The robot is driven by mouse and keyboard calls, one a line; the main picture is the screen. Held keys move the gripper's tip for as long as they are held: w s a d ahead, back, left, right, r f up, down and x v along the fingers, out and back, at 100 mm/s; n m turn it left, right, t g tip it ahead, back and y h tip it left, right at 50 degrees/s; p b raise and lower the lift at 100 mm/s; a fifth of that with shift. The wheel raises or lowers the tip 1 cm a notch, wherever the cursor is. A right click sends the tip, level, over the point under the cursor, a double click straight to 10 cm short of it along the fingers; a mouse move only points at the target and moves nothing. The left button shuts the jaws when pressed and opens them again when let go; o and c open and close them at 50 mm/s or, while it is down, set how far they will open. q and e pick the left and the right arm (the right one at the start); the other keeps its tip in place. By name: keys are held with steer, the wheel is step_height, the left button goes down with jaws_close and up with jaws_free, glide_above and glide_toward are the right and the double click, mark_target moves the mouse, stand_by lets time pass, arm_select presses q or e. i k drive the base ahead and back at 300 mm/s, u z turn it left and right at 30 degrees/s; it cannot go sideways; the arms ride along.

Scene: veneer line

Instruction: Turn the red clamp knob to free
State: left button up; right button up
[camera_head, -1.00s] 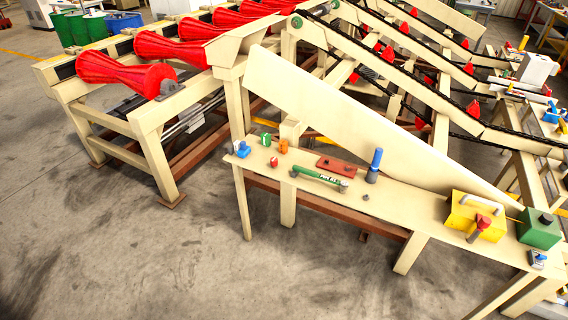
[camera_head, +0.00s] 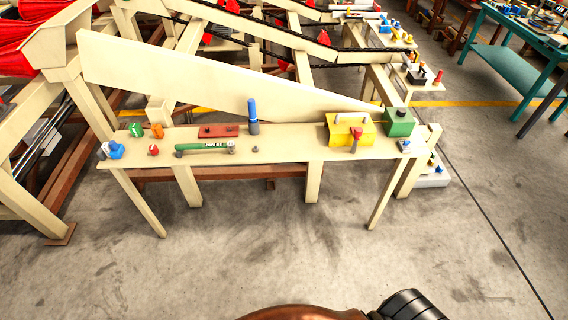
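A cream bench shelf (camera_head: 285,150) runs across the middle of the view with several fittings on it. A red-topped handle (camera_head: 356,134) stands at the front of a yellow block (camera_head: 341,130) with a pale bar handle on top. A small round red knob (camera_head: 153,150) sits near the shelf's left end. A flat red plate (camera_head: 218,131) with a dark knob lies farther right. I cannot tell from this distance which red part is the clamp knob or how it is turned. Neither gripper shows.
The shelf also holds a green labelled bar (camera_head: 206,147), a blue upright handle (camera_head: 253,116), a green box (camera_head: 398,122) and blue fittings (camera_head: 112,150). A sloping cream panel (camera_head: 200,80) rises behind. Open concrete floor (camera_head: 230,240) lies in front. A teal table (camera_head: 515,50) stands far right.

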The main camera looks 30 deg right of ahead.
mark_target(154, 149)
steer(key=u, duration=0.2)
steer(key=i, duration=0.3)
steer(key=u, duration=1)
steer(key=i, duration=1.45)
steer(key=z, duration=0.7)
steer(key=i, duration=0.6)
steer(key=z, duration=0.45)
